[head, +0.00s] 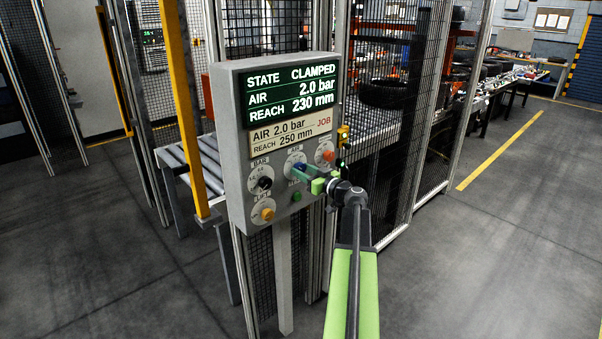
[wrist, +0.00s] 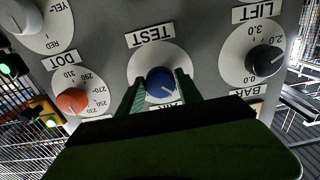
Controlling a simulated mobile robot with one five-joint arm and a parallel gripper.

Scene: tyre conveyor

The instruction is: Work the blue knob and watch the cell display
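The blue knob (wrist: 162,84) is on the grey control panel (head: 232,101), and in the head view it is mostly hidden behind my gripper (head: 309,180). In the wrist view, which shows the panel upside down, my gripper's green fingers (wrist: 161,82) stand on both sides of the blue knob, with no clear gap seen. The knob's label is mostly covered. The cell display (head: 291,93) reads STATE CLAMPED, AIR 2.0 bar, REACH 230 mm. The job card (head: 290,134) below it reads AIR 2.0 bar, REACH 250 mm.
A black knob (wrist: 264,60) and an orange-red knob (wrist: 73,101) flank the blue one. A yellow-orange knob (head: 267,214) and a green button (head: 297,197) sit lower. Mesh fencing (head: 389,150) stands behind the panel. The floor (head: 490,260) at right is clear.

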